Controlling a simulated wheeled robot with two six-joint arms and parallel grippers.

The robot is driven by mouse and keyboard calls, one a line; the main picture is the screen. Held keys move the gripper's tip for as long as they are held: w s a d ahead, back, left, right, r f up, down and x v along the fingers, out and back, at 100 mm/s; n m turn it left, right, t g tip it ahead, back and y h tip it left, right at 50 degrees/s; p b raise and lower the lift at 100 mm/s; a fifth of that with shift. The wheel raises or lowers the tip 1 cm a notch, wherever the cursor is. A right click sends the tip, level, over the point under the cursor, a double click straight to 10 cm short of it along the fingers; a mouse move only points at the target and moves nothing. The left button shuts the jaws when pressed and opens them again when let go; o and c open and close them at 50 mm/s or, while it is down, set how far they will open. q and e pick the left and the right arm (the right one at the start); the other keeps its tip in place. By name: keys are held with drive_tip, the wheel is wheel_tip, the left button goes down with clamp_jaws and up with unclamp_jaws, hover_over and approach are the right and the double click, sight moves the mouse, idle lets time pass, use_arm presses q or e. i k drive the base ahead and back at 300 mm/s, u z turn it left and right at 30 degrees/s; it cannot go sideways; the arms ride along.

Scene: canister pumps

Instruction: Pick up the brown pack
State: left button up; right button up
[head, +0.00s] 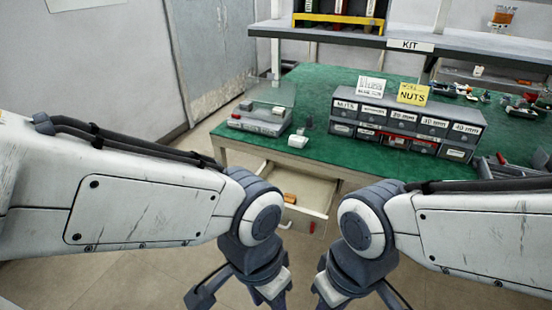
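A small brown pack (290,198) lies inside an open drawer (317,190) under the green-topped bench, seen between my two arms. My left gripper (243,297) and my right gripper (352,297) point down at the bottom of the head view, nearer to me than the drawer. Both are apart from the pack. Their fingertips are cut off by the lower edge, so their opening does not show clearly.
The green bench (312,150) carries a labelled drawer cabinet (404,124), a grey device with a clear cover (259,119) and small loose parts at right. A shelf marked KIT (410,45) spans above. The drawer front juts toward my wrists.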

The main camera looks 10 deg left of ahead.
sight(289, 198)
drive_tip(key=k, duration=0.6)
drive_tip(key=u, duration=0.8)
drive_tip(key=i, duration=2.15)
drive_tip(key=z, duration=0.8)
